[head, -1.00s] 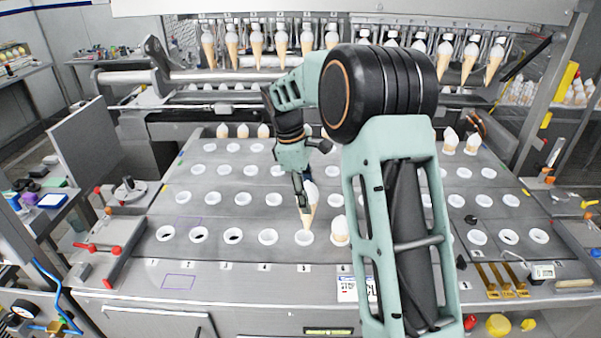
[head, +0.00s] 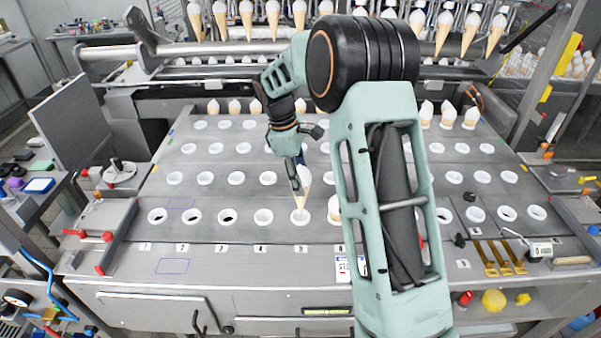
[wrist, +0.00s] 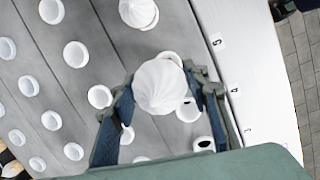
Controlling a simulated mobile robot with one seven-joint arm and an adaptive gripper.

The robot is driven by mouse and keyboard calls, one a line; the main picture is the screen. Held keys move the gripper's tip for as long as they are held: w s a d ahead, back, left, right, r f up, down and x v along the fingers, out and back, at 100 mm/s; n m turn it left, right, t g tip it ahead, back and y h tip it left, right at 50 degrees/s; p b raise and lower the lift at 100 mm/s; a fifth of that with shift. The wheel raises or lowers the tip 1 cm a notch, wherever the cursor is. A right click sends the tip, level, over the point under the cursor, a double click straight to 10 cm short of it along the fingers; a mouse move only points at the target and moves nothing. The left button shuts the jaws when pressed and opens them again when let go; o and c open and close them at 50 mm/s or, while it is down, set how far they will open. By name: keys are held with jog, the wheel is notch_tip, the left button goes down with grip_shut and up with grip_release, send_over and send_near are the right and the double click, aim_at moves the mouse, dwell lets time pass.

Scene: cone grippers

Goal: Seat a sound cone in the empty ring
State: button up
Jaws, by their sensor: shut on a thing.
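My gripper (head: 299,182) is shut on a cone (head: 304,178) with a white swirled top, held upright, tip down. The cone's tip is at the front-row ring (head: 299,217) by the fifth label. I cannot tell whether the tip is inside it or just above. In the wrist view the white top (wrist: 160,87) sits between my two dark fingers and hides the cone's body. The ring (wrist: 170,57) there is partly covered by the white top. Another cone (head: 335,209) stands in the ring to the right, partly behind my arm; it also shows in the wrist view (wrist: 138,12).
Several white rings fill the grey plate (head: 215,198); some front ones, such as the second ring (head: 188,216), show dark holes. Upright cones (head: 234,107) line the back row. Cones hang from a rack (head: 247,18) above. Brass pieces (head: 499,258) lie at the front right.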

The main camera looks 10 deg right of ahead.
aim_at(300, 205)
jog(key=shift+a+f+b+x, duration=0.1)
jog(key=shift+a+b+x, duration=0.25)
jog(key=shift+b+x, duration=1)
jog(key=shift+a+f+b+x, duration=0.1)
jog(key=shift+a+b+x, duration=0.45)
jog(key=shift+x, duration=1.4)
jog(key=shift+a+b+x, duration=0.15)
jog(key=shift+b+x, duration=1.05)
jog(key=shift+x, duration=0.45)
jog(key=shift+w, duration=0.15)
jog(key=o, duration=0.9)
jog(key=v, duration=1.2)
